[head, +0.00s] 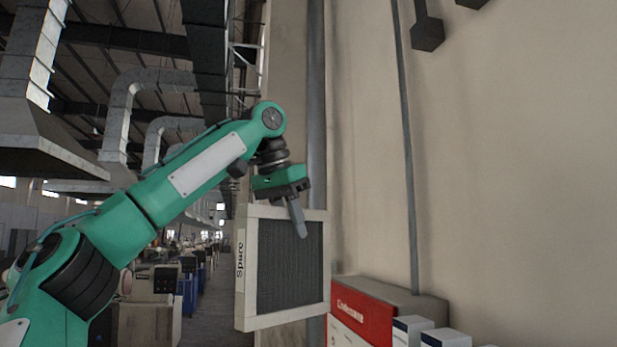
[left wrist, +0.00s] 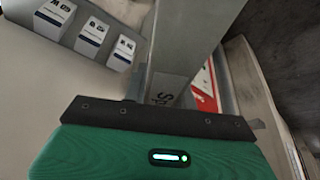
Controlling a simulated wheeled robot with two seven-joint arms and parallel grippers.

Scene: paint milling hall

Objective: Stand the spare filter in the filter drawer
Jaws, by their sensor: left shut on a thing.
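The spare filter (head: 290,265) is a square panel with a pale frame and dark pleated face, "Spare" lettered on its narrow left side. It hangs upright, slightly tilted, in the air in the middle of the head view. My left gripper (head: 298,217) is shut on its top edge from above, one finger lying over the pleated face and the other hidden. In the left wrist view the filter (left wrist: 188,38) shows as a grey slab beyond the green gripper body, with part of its lettering visible. I cannot make out the filter drawer in either view. My right gripper is not in view.
A red and white box or cabinet (head: 362,308) stands by the wall, low and just right of the filter. White-and-blue cartons (head: 445,338) stand at the lower right; cartons also show in the left wrist view (left wrist: 92,37). A vertical pipe (head: 317,120) runs behind the filter.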

